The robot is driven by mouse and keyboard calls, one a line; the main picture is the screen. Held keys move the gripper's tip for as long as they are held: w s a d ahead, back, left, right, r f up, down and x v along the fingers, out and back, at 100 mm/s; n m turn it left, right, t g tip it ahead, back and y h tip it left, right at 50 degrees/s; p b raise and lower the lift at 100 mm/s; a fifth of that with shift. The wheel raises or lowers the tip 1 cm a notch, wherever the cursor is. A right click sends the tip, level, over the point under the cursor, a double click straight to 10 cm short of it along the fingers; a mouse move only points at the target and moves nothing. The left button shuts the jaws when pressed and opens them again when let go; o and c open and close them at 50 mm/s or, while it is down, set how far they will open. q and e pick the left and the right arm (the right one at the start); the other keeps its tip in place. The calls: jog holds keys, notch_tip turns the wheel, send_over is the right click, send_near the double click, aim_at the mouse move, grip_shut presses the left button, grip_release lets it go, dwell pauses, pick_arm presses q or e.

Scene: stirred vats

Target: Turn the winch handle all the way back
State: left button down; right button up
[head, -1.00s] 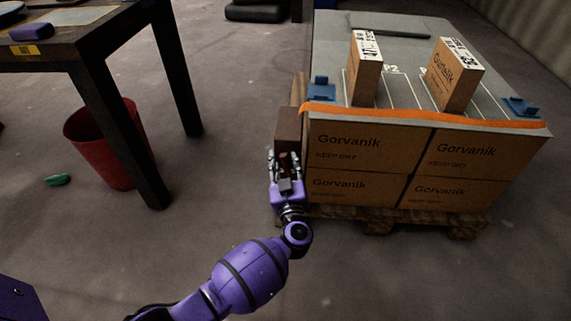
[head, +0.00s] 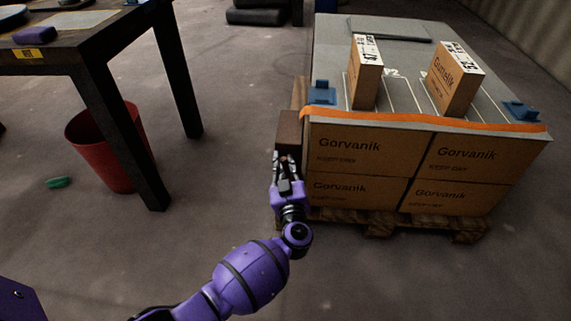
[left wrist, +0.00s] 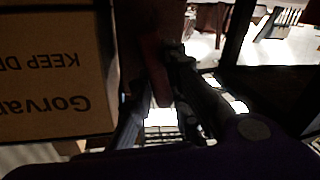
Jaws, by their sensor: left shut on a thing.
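A dark brown block (head: 289,128), which seems to be the winch body, sits against the left side of the carton stack. My left gripper (head: 284,163) is at the near face of this block, low beside the stack's front left corner. Its fingers point away from me and are shut on a small reddish-brown piece, apparently the winch handle. In the left wrist view a dark reddish bar (left wrist: 154,62) runs down between the fingers, but the picture there is very dark. The handle's full shape and angle are hidden by the fingers. My right gripper is not in view.
Printed cartons (head: 365,150) stand on a wooden pallet (head: 378,226), under a grey top with an orange front edge (head: 420,119). Two small boxes (head: 366,75) (head: 453,78) stand on top. A dark table (head: 90,50) and a red bin (head: 97,145) are at left.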

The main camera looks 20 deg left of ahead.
pick_arm(q)
jog(key=shift+s+a+n+p, duration=0.15)
jog(key=shift+n+p, duration=1.05)
jog(key=n+p, duration=0.1)
jog(key=n+g+h+p, duration=0.1)
jog(key=n, duration=0.1)
jog(key=shift+a+f, duration=0.15)
jog(key=shift+f, duration=0.05)
jog(key=n, duration=0.1)
jog(key=n+p, duration=0.1)
jog(key=shift+f+n+h, duration=0.2)
jog(key=shift+n+h, duration=0.1)
jog(key=shift+f+n+h+p, duration=0.1)
jog(key=shift+n+h+p, duration=0.2)
jog(key=shift+n, duration=0.5)
jog(key=shift+f+n+h, duration=0.15)
jog(key=shift+n+h, duration=0.15)
jog(key=shift+n, duration=0.5)
jog(key=shift+f+n+h, duration=0.15)
jog(key=shift+n+h, duration=0.15)
jog(key=shift+n, duration=0.5)
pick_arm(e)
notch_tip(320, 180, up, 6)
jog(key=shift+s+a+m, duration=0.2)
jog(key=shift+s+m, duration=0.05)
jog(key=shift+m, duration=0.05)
